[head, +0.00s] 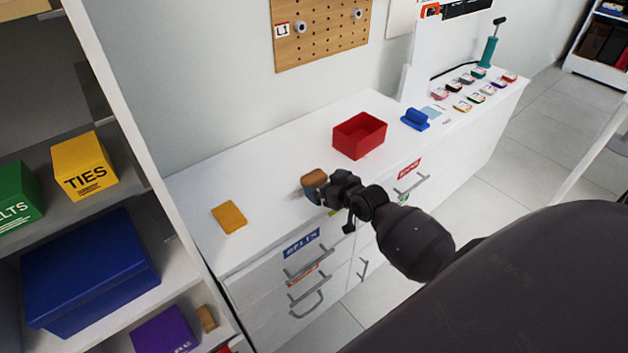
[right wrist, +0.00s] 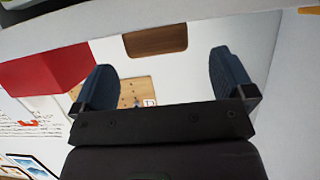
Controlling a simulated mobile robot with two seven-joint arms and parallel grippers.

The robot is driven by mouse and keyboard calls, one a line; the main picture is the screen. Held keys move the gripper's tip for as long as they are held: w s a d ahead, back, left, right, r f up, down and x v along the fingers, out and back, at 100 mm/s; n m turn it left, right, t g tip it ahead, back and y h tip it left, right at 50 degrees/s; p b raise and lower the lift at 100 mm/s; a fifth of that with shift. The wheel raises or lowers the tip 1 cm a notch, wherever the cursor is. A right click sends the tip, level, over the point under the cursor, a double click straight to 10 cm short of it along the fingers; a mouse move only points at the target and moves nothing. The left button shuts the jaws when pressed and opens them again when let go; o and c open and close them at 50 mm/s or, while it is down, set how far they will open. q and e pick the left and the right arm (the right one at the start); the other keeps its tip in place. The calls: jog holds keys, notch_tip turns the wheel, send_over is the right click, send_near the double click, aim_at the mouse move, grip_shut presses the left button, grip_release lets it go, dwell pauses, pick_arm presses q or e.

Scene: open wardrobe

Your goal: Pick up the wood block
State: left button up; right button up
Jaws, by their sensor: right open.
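The wood block (head: 314,176) is a small brown piece with rounded edges on the white counter, left of the red bin. My right gripper (head: 312,192) is at the near side of it and partly covers it in the head view. In the right wrist view the wood block (right wrist: 155,40) shows beyond the two blue fingertips (right wrist: 165,80), in the gap between them. The fingers are apart, with nothing held between them. I cannot tell whether a finger touches the block. My left gripper is not in view.
A red bin (head: 360,136) and a blue brush-like item (head: 415,119) stand right of the block. An orange-yellow flat piece (head: 229,217) lies left. Shelves with a yellow TIES box (head: 84,167) rise at the left. The counter between is clear.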

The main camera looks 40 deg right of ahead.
aim_at(317, 178)
jog(key=x, duration=0.5)
jog(key=shift+w+d+r+b, duration=0.1)
jog(key=shift+d+r+b, duration=0.05)
jog(key=shift+r+b, duration=0.15)
jog(key=c, duration=0.9)
